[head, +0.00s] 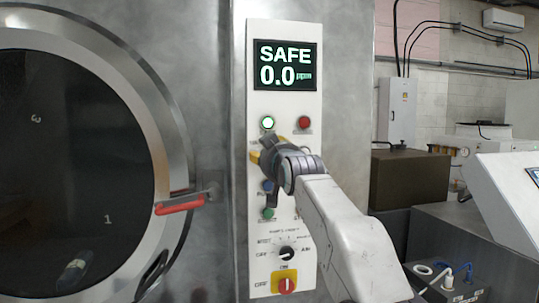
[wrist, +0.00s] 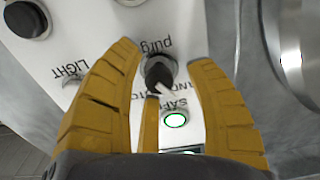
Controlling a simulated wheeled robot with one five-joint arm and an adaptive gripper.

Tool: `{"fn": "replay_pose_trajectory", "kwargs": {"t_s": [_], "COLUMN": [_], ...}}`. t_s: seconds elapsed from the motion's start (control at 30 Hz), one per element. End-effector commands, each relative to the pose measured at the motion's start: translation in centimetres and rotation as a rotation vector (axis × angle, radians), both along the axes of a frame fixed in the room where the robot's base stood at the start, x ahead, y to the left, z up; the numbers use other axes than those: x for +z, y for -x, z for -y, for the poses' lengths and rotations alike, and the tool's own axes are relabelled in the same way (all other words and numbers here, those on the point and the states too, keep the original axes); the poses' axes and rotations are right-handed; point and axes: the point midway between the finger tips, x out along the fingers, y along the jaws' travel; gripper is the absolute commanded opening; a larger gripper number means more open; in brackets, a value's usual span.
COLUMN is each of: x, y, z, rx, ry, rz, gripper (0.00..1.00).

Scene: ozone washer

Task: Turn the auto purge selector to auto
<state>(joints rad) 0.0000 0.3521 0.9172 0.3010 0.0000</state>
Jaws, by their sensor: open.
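The selector (wrist: 158,72), a black knob on a silver ring, sits on the white panel beside upside-down lettering reading "purg" in the wrist view. Its white mark points toward the lit lamp side, but I cannot tell which label it marks. My gripper (wrist: 165,57) is open, with its yellow fingers on either side of the knob; I cannot tell whether they touch it. In the head view my gripper (head: 262,155) is in front of the panel (head: 308,200), below the lit lamp, and hides the selector.
A green-lit lamp (head: 267,123) and a red button (head: 304,122) sit above my gripper. Below are blue (head: 267,186) and green (head: 268,213) buttons, a black rotary selector (head: 287,254) and a red-yellow switch (head: 286,284). A red door handle (head: 180,205) projects at left.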

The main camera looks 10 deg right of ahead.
Motion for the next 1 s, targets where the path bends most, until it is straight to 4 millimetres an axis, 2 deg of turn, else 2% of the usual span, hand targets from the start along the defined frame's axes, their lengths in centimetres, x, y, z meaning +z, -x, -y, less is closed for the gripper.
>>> {"fn": "replay_pose_trajectory", "kwargs": {"t_s": [0.1,0.7,1.0], "x": [-0.02,0.07,0.25], "y": [0.01,0.05,0.10], "z": [0.00,-0.01,-0.01], "rx": [0.000,0.000,0.000], "ry": [0.000,0.000,-0.012], "rz": [0.000,0.002,0.005], "gripper": [0.52,0.00,0.00]}}
